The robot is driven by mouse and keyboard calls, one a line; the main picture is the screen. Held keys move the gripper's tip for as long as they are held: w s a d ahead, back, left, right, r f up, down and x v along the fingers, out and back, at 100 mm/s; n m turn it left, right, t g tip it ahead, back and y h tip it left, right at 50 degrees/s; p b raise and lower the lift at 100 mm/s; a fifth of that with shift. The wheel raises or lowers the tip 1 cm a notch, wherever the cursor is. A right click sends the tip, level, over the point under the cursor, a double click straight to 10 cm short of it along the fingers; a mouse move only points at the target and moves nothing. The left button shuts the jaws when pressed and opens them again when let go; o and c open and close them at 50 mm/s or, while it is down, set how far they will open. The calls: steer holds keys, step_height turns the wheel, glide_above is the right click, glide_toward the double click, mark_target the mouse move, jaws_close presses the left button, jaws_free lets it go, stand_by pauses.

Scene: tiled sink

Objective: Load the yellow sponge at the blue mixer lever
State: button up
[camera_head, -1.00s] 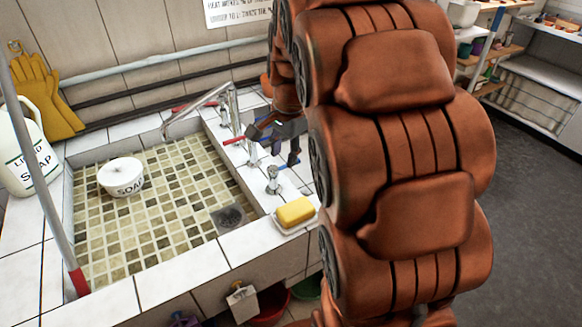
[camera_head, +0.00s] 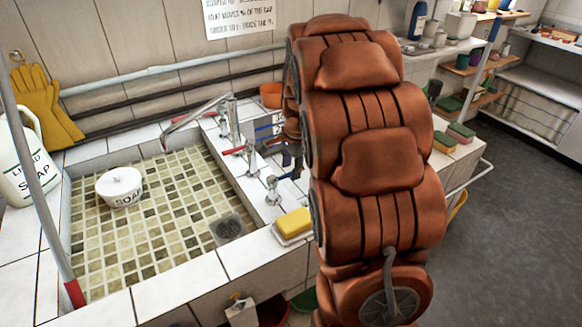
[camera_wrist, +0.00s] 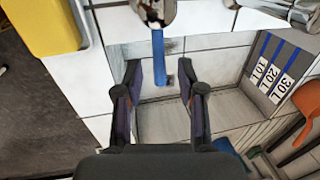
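The yellow sponge (camera_head: 294,222) lies in a white dish (camera_head: 280,240) on the sink's front right corner; it also shows at the top left of the wrist view (camera_wrist: 45,25). The blue mixer lever (camera_head: 290,174) sits on the tap behind the sponge. In the wrist view the blue lever (camera_wrist: 158,50) points down towards my gripper. My gripper (camera_wrist: 158,76) is open, its two dark fingers apart with nothing held. The lever lies in line with the gap; I cannot tell its depth. In the head view my arm partly hides the gripper near the taps.
A red-levered tap (camera_head: 233,150) and a spout stand left of my gripper. A white soap pot (camera_head: 121,187) stands in the tiled basin (camera_head: 160,230). In the wrist view, a grey litre-marked container (camera_wrist: 275,70) is at the right. An orange cup (camera_head: 270,94) stands behind.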

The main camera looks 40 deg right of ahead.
steer(key=shift+f, duration=0.5)
jaws_close()
stand_by(0.3)
